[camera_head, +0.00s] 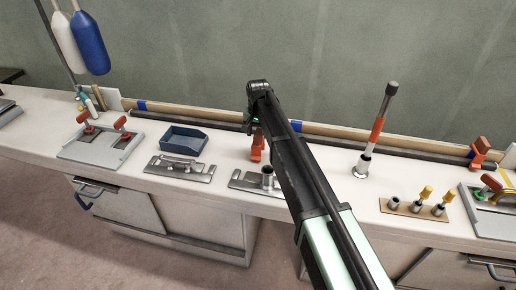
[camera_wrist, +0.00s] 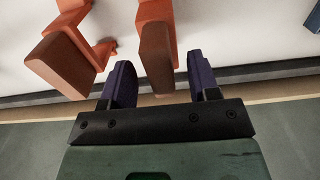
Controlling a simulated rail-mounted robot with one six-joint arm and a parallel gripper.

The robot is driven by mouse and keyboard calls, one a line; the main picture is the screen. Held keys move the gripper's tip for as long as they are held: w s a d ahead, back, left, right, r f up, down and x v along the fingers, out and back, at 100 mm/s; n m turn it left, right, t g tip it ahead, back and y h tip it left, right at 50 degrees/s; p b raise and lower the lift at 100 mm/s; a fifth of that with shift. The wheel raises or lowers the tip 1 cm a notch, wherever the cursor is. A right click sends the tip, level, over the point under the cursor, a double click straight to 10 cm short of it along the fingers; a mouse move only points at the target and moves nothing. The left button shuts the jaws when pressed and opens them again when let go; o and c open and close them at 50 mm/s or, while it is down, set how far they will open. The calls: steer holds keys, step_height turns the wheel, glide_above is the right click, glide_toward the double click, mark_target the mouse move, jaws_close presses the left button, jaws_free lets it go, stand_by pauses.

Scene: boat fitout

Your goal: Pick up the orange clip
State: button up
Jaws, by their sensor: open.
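An orange clip (camera_head: 257,147) stands near the back of the white counter in the head view, partly hidden by my arm. In the wrist view, one orange piece with a brown end face (camera_wrist: 157,45) reaches toward the gap between my fingers. A second orange piece (camera_wrist: 66,60) lies to its left, outside the fingers; I cannot tell whether both belong to one clip. My gripper (camera_wrist: 160,65) is open, its dark fingers apart with nothing clamped between them. In the head view the fingers are mostly hidden at the arm's end.
Another orange clip (camera_head: 479,150) stands at the back right. A wooden rail (camera_head: 200,113) runs along the back.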

step_height(320, 180, down, 3)
steer(key=shift+r+b, duration=0.15)
steer(key=shift+b, duration=0.35)
steer(key=shift+r, duration=0.25)
steer(key=shift+c, duration=0.3)
jaws_close()
